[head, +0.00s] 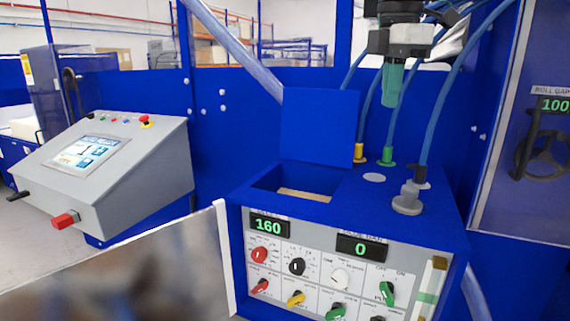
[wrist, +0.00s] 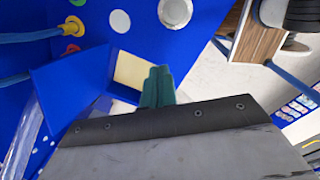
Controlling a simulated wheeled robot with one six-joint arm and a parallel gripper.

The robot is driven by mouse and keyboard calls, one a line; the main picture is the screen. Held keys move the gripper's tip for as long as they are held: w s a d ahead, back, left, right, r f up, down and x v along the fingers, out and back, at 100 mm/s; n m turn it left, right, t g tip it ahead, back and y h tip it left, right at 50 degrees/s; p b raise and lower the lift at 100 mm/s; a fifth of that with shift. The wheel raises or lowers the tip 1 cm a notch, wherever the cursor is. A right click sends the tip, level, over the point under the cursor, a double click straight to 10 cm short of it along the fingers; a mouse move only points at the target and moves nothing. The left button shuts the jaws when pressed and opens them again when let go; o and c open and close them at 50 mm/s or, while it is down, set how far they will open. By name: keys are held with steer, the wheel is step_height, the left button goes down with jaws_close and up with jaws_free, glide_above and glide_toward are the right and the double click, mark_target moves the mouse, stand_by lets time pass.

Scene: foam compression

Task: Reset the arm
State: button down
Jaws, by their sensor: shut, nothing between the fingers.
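My gripper (head: 391,86) hangs from the top of the head view, with its teal fingers pointing down. It is shut and empty, in the air above the blue machine cabinet (head: 350,190). In the wrist view the teal fingers (wrist: 158,88) are together, and beside them is the cabinet's open compartment with a pale yellow surface (wrist: 131,70) inside. The compartment's blue lid (head: 320,127) stands raised in the head view and also shows in the wrist view (wrist: 75,87). Most of my arm is out of the head view.
Blue hoses (head: 457,92) rise close to my gripper. A yellow fitting (head: 359,153), a green fitting (head: 386,156) and a grey fitting (head: 407,200) stand on the cabinet top. A grey console (head: 110,170) is at left. A handwheel (head: 540,154) is on the right panel.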

steer(key=s+d+f+m, duration=0.4)
steer(key=s+f+m, duration=0.6)
steer(key=s+f, duration=0.2)
steer(key=s+d+f+m, duration=0.4)
steer(key=s+f+m, duration=0.6)
steer(key=s+f, duration=0.3)
steer(key=shift+s+d+f+m, duration=0.25)
steer(key=shift+f+m, duration=0.05)
steer(key=shift+f, duration=0.05)
steer(key=shift+a, duration=0.1)
